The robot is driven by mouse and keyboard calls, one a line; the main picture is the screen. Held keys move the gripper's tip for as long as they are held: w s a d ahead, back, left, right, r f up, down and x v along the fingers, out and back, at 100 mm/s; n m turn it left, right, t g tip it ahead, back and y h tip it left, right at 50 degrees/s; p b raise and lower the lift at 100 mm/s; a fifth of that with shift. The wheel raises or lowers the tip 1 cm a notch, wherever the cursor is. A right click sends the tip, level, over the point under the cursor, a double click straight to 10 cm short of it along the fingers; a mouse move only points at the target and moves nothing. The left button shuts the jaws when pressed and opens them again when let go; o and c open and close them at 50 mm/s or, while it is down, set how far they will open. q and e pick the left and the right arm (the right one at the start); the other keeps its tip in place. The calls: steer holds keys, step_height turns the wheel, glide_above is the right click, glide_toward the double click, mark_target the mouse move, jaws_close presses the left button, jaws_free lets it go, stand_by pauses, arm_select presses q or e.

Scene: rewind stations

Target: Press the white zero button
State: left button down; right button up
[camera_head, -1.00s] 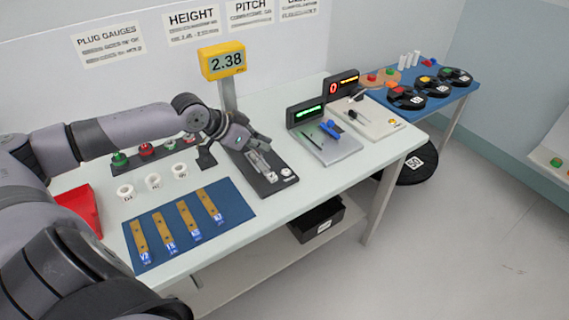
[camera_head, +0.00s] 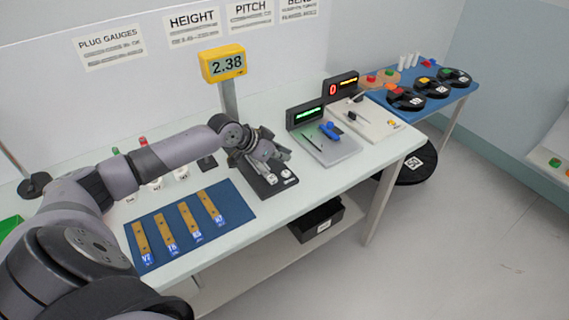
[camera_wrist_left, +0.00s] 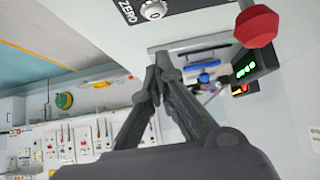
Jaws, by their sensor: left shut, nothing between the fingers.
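The height gauge has a yellow display (camera_head: 223,63) reading 2.38 on a grey post, above a black base (camera_head: 262,186). Two pale round buttons (camera_head: 286,173) show on the base's front end. In the left wrist view a white round button (camera_wrist_left: 153,10) sits beside the printed word ZERO on a black plate at the top edge. My left gripper (camera_head: 284,156) is over the base, just behind the buttons in the head view, shut and empty. In the left wrist view its fingertips (camera_wrist_left: 160,64) are together, below and apart from the button. My right gripper is out of view.
A blue mat (camera_head: 187,226) with several brass strips lies in front. A grey plate (camera_head: 329,148) with a blue tool and a green-lit display (camera_head: 306,114) stand to the right. A red knob (camera_wrist_left: 256,26) shows close in the left wrist view. Clear table lies between base and grey plate.

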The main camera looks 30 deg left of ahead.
mark_target(285, 174)
arm_select(q)
steer(key=f, duration=0.4)
steer(key=shift+w+d+f+p, duration=0.1)
steer(key=shift+w+f+p, duration=0.15)
steer(key=shift+p, duration=0.15)
steer(key=shift+f, duration=0.15)
